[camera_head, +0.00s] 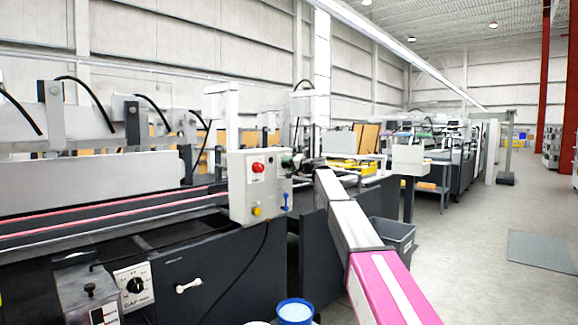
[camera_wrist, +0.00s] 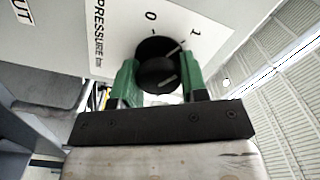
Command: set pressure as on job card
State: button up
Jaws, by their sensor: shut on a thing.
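In the wrist view, a round black knob (camera_wrist: 156,66) sits on a pale panel marked "PRESSURE", with "bar" in small print and the numbers 0 and 1 above the knob. My gripper (camera_wrist: 160,82) is shut on the knob, one green finger on each side. A pale line shows on the knob's face; I cannot tell the exact value it marks, and the fingers hide part of the scale. In the head view, my gripper (camera_head: 288,159) is at the upper right of a grey control box (camera_head: 240,205), where the knob is too small to make out. I cannot make out a job card.
The box also carries a red button (camera_head: 257,168), a yellow button (camera_head: 257,211) and a blue lever (camera_head: 285,201). A black dial (camera_head: 135,286) is on the machine's lower front. A grey bin (camera_head: 397,240) stands behind my arm. The floor at the right is clear around a grey mat.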

dwell(0.4)
jog(key=o, duration=0.9)
jog(key=shift+s+d, duration=0.1)
jog(key=shift+d, duration=0.05)
jog(key=v, duration=1)
jog(key=shift+s+d, duration=0.2)
jog(key=s+d+f+g+h, duration=0.2)
jog(key=s+f, duration=0.4)
jog(key=f, duration=0.6)
jog(key=s+d+f+g+h, duration=0.1)
jog(key=s+d+f+h, duration=0.15)
jog(key=s+f, duration=0.65)
jog(key=s+d+f+g+h, duration=0.2)
jog(key=d+f, duration=0.1)
jog(key=f, duration=1.2)
jog(key=s+d+f+g+h, duration=0.2)
jog(key=s+d+f, duration=0.2)
jog(key=s+f, duration=0.3)
jog(key=s+d+f+n+g+h, duration=0.1)
jog(key=s+d+f+g+h, duration=0.1)
jog(key=s+f, duration=0.5)
jog(key=s+d+f+g+h, duration=0.2)
jog(key=s+d+f, duration=0.5)
jog(key=s, duration=0.9)
jog(key=shift+f+h, duration=0.45)
jog(key=shift+h, duration=0.4)
